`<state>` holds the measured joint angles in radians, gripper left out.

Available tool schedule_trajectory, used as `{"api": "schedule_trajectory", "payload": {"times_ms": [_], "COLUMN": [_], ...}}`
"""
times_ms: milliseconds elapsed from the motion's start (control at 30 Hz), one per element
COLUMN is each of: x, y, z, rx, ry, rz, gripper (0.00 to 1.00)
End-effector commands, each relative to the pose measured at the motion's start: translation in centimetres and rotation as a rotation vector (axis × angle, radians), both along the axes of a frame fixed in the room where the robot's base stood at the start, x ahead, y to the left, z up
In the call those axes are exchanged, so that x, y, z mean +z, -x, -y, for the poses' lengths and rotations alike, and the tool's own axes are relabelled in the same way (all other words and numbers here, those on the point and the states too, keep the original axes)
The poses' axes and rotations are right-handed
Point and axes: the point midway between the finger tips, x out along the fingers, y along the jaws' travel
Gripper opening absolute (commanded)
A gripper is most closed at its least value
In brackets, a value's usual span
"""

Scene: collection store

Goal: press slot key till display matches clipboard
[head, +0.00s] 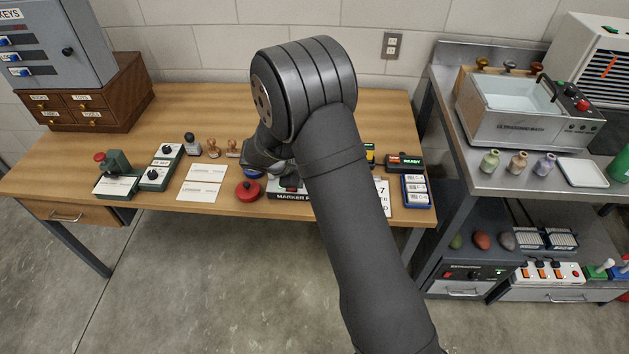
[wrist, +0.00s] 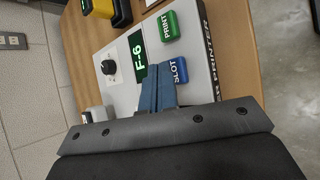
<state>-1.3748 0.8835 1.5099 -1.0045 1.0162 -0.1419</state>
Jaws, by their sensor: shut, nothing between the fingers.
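The marker printer (head: 290,196) stands at the table's front edge, largely hidden by my arm in the head view. In the wrist view its panel (wrist: 190,28) fills the middle. Its display (wrist: 139,60) reads F-6 in green. The blue SLOT key (wrist: 180,70) is right beside my fingertips; I cannot tell if they touch it. My gripper (wrist: 160,70) is shut and empty over the panel. The clipboard (head: 384,197) is to the right of the printer in the head view, mostly behind my arm; only a 7 shows on it.
A green PRINT key (wrist: 168,26) and a dark knob (wrist: 109,67) are also on the panel. A red round button (head: 248,190) sits left of the printer, with white cards (head: 201,191) beyond. A blue tray of labels (head: 416,204) lies to the right.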

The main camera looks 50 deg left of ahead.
Motion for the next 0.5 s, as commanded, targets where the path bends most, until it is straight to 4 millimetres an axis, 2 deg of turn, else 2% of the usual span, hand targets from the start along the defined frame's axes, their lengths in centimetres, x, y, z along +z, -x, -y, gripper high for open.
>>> {"api": "schedule_trajectory", "payload": {"times_ms": [500], "x": [0.92], "y": [0.01], "z": [-0.02], "rx": [-0.001], "ry": [-0.002], "rz": [0.0], "gripper": [0.0]}}
